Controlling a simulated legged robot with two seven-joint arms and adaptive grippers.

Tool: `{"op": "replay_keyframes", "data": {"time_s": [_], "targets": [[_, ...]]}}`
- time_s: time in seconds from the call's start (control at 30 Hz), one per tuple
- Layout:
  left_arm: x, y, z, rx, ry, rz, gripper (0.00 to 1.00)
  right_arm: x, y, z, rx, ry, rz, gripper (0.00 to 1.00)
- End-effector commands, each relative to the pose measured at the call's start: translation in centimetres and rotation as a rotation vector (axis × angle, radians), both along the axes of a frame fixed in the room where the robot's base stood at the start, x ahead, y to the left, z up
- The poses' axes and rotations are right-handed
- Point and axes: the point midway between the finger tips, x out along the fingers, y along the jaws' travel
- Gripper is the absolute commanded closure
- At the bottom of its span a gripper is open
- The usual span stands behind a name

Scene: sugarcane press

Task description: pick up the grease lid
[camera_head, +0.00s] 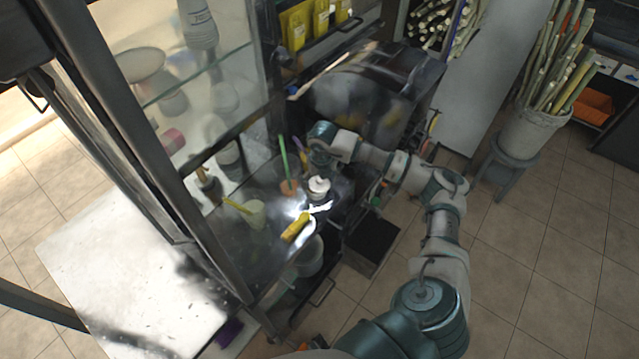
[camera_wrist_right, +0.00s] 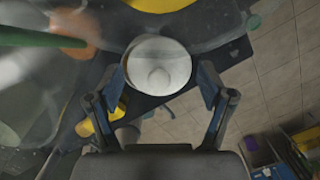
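The grease lid looks to be the round white piece with a raised knob (camera_wrist_right: 158,62) in the middle of the right wrist view. In the head view it is the small white top (camera_head: 318,184) on the metal counter. My right gripper (camera_wrist_right: 160,88) is open, with one finger on each side of the lid in the wrist view. I cannot tell whether the fingers touch it. In the head view my right gripper (camera_head: 318,163) is just behind the lid, its fingers hard to make out. My left gripper is not in view.
On the counter are an orange pot with a green stick (camera_head: 288,187), a pale cup (camera_head: 254,213) and a yellow object (camera_head: 296,227). A glass cabinet (camera_head: 205,85) stands left. A dark machine (camera_head: 365,95) is behind.

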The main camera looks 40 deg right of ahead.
Motion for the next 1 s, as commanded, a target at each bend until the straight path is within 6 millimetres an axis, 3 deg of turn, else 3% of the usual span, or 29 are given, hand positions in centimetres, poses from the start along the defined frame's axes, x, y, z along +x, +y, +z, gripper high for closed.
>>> {"op": "replay_keyframes", "data": {"time_s": [0.2, 0.47, 0.8, 1.0], "targets": [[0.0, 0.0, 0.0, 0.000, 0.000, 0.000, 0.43, 0.0, 0.0, 0.0, 0.000, 0.000, 0.000, 0.48], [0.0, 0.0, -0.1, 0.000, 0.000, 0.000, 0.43, 0.0, 0.0, 0.1, 0.000, 0.000, 0.000, 0.48], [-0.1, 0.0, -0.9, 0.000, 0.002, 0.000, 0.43, 0.1, 0.0, 3.6, 0.000, -0.004, -0.001, 0.48], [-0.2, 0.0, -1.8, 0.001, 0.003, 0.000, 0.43, -3.5, 2.8, 3.7, -0.002, 0.000, 0.006, 0.48]]}}
